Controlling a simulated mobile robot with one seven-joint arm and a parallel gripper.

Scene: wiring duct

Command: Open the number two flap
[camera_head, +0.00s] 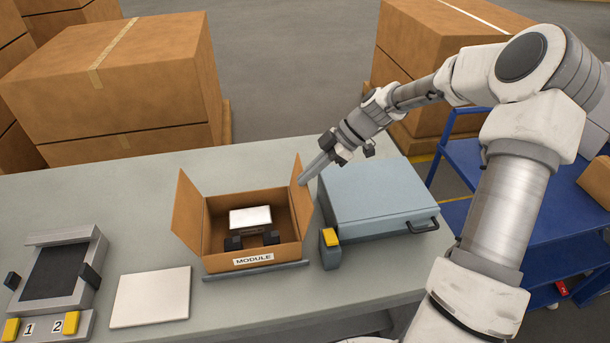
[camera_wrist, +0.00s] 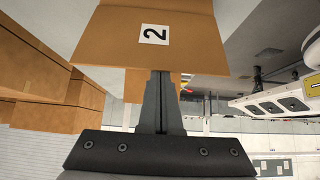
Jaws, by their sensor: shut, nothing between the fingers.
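The open cardboard box (camera_head: 222,262) with a MODULE label stands on the bench, a white-topped block (camera_head: 250,217) with dark parts inside. Its left flap (camera_head: 187,216) leans outward. Its right flap (camera_head: 300,205) stands up near my gripper (camera_head: 304,182).
A grey-blue case (camera_head: 375,195) with a handle stands right of the box, beside a small yellow-topped block (camera_head: 331,237). A white plate (camera_head: 150,297) and a grey fixture (camera_head: 60,265) marked 1 and 2 lie to the left. Bench space behind the plate is clear.

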